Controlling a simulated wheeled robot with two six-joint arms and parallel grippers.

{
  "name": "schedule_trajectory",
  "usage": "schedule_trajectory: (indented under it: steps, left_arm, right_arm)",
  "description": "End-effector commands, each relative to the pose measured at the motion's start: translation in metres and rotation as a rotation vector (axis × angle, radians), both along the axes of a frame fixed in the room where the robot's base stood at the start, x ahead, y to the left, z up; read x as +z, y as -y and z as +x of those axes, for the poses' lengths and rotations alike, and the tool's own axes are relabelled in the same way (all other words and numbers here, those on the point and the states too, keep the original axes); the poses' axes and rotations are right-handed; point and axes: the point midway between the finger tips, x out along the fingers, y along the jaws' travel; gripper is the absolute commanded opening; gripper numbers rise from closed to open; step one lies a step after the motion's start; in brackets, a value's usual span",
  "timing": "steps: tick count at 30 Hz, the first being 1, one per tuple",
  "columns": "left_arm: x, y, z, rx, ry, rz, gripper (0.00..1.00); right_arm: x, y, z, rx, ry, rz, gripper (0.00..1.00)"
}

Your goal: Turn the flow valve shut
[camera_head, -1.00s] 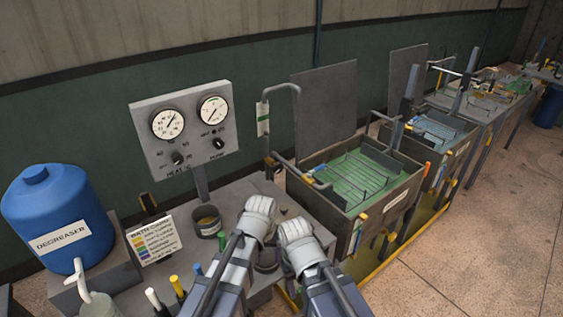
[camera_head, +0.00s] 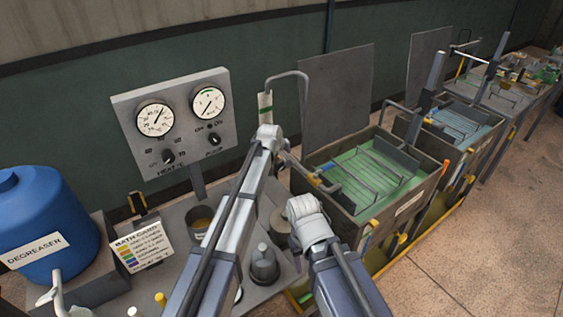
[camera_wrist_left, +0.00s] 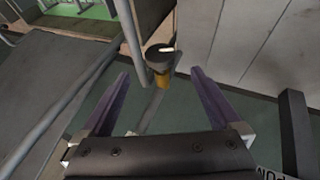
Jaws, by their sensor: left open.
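The flow valve (camera_wrist_left: 160,56) is in the left wrist view: a round dark knob with a pale mark on top, on a brass-coloured body beside a grey pipe. My left gripper (camera_wrist_left: 160,74) is open, its two purple fingers pointing toward the valve. The knob lies between the finger lines, at or just beyond the tips; contact is not clear. In the head view my left forearm reaches to the bent pipe (camera_head: 305,98) and hides the valve and fingers. My right gripper (camera_head: 294,248) hangs over the bench edge, mostly hidden behind its wrist.
A gauge panel (camera_head: 184,155) with two dials and two knobs stands left of the pipe. A green-lined tank (camera_head: 408,200) is to the right. A blue degreaser drum (camera_head: 45,215), a bath card (camera_head: 142,250) and small pots sit on the bench (camera_head: 180,222).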

Motion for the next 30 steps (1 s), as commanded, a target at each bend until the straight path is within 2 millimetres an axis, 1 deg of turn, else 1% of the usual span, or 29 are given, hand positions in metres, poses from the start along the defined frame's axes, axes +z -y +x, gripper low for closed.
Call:
schedule_trajectory:
  steps: [5,8,18,21,24,30]
  left_arm:
    - [-0.008,0.001,0.004,-0.002,-0.001,0.001,0.98]
    - [-0.017,0.002,0.009,-0.002,-0.001,0.001,0.98]
    - [-0.056,0.006,0.033,-0.002,-0.002,0.002,0.98]
    - [-0.064,0.007,0.039,-0.002,-0.002,0.002,0.98]
    - [-0.066,0.007,0.041,-0.002,-0.002,0.002,0.98]
    - [-0.065,0.007,0.041,-0.002,-0.002,0.002,0.98]
  right_arm:
    - [-0.008,0.0,0.0,0.0,0.0,0.0,0.5]
    - [-0.017,0.0,0.0,-0.001,0.0,0.0,0.5]
    - [-0.056,0.0,0.0,-0.002,0.0,0.0,0.5]
    - [-0.064,0.0,0.0,-0.002,0.0,0.0,0.5]
    - [-0.066,0.0,0.0,-0.002,0.0,0.0,0.5]
    - [-0.065,0.0,0.0,-0.002,0.0,0.0,0.5]
